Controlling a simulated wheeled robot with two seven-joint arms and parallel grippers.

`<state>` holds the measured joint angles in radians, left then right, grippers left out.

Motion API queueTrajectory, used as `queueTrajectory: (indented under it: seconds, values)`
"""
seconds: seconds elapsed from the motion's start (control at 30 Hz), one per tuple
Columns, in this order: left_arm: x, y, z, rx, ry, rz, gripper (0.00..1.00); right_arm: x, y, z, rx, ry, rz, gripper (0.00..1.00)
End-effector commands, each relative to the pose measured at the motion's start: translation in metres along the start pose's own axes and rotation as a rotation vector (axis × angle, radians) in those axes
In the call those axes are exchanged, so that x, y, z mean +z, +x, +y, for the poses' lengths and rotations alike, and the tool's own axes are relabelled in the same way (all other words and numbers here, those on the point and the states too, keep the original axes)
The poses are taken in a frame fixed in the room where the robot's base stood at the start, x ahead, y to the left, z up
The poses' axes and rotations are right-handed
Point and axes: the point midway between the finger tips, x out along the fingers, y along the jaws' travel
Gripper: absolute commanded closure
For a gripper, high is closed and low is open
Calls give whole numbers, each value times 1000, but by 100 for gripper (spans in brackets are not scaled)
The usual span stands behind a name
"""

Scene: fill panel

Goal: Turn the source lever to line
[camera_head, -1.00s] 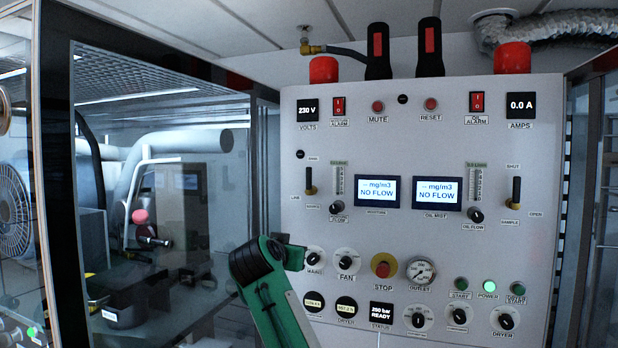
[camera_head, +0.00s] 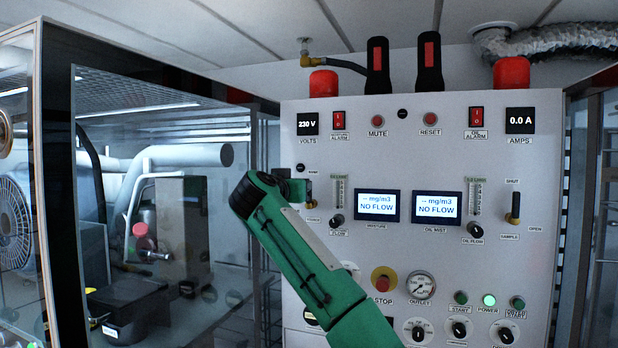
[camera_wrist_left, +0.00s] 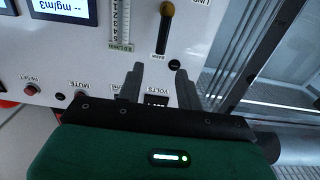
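The source lever (camera_wrist_left: 166,12) is a brown knob at one end of a dark upright strip, at the top of the left wrist view. That view is upside down, so the knob is at the strip's lower end on the panel. A LINE label (camera_wrist_left: 203,3) is beside it. My left gripper (camera_wrist_left: 160,82) is open and empty, its two dark fingers spread apart near the VOLTS display, short of the knob. In the head view my left gripper (camera_head: 302,188) covers most of the lever, and its fingertips are hard to make out.
The grey panel (camera_head: 450,270) carries a flow meter (camera_head: 338,195) and two NO FLOW screens (camera_head: 378,205) (camera_head: 436,207) right of the lever. A similar sample lever (camera_head: 514,208) is at the far right. A glass-walled cabinet (camera_head: 60,180) stands at the left.

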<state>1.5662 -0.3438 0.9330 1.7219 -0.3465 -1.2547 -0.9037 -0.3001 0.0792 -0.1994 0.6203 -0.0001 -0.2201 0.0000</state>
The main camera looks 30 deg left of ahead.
Motion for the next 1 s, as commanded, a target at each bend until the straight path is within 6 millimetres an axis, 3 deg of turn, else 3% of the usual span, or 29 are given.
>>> queueTrajectory:
  seconds: [0.1, 0.5, 0.7, 1.0]
  values:
    - [-6, 23, 0, 2, -1, -2, 64, -2, -20, 1, 0, 0, 0, 64]
    - [-4, 84, -1, 0, -1, -1, 64, -4, -56, 2, 1, -1, -1, 64]
    - [-2, 96, -1, -1, -1, 1, 64, -5, -62, 2, 1, -1, -1, 64]
    - [0, 98, 0, 0, -1, 1, 64, -5, -62, 2, 1, -1, -1, 64]
